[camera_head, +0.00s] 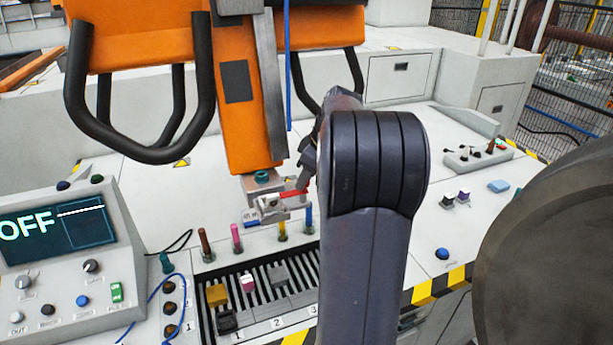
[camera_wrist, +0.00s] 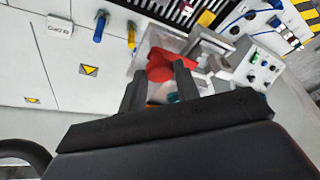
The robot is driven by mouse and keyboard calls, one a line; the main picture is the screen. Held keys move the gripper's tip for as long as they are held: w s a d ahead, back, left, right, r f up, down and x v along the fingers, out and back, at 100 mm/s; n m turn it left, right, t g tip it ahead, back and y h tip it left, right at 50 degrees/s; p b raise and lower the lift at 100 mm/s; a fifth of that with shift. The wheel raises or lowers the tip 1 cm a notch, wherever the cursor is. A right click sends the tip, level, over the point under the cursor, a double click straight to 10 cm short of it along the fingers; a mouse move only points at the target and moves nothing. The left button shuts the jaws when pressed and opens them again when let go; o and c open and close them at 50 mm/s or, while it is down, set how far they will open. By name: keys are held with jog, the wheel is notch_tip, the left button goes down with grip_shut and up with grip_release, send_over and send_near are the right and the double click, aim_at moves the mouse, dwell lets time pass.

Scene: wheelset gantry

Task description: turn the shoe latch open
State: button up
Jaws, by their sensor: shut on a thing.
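The shoe latch is a red lever (camera_head: 294,193) on a grey metal shoe (camera_head: 268,210) at the lower end of the orange gantry leg (camera_head: 245,130). In the wrist view the red latch (camera_wrist: 160,64) sits between the two dark fingers of my gripper (camera_wrist: 158,76). The gripper is shut on it. The grey shoe (camera_wrist: 208,46) shows just beyond the latch. In the head view my arm hides most of my gripper (camera_head: 302,180) and the latch's right side. A teal round part (camera_wrist: 173,97) shows between the fingers.
Several coloured pegs, including a pink peg (camera_head: 237,238), stand in front of the shoe beside a slotted rack (camera_head: 260,290). A control box with an OFF screen (camera_head: 60,228) is at left. Black bumper bars (camera_head: 140,155) hang at upper left.

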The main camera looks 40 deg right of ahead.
jog(key=m, duration=0.2)
jog(key=m+h+b, duration=0.1)
jog(key=m, duration=0.1)
jog(key=shift+a+t+h, duration=0.2)
jog(key=shift+t+h, duration=0.1)
jog(key=shift+t, duration=0.1)
jog(key=m, duration=0.2)
jog(key=m+h, duration=0.1)
jog(key=m, duration=0.1)
jog(key=shift+a+r+m+h, duration=0.1)
jog(key=shift+a+m+h, duration=0.1)
jog(key=shift+m+h, duration=0.15)
jog(key=m, duration=0.2)
jog(key=m+g+h+p, duration=0.1)
jog(key=m, duration=0.1)
jog(key=shift+a+m+h, duration=0.1)
jog(key=shift+m+h, duration=0.15)
jog(key=shift+w+m+g+h, duration=0.1)
jog(key=shift+m+g+h, duration=0.2)
jog(key=shift+m, duration=0.7)
jog(key=shift+w+m+g+h, duration=0.1)
jog(key=shift+m+g+h, duration=0.2)
jog(key=shift+m, duration=0.7)
jog(key=o, duration=1)
jog(key=shift+a, duration=0.1)
jog(key=shift+c, duration=0.2)
jog(key=v, duration=1)
jog(key=shift+r+b, duration=0.3)
jog(key=shift+b, duration=0.15)
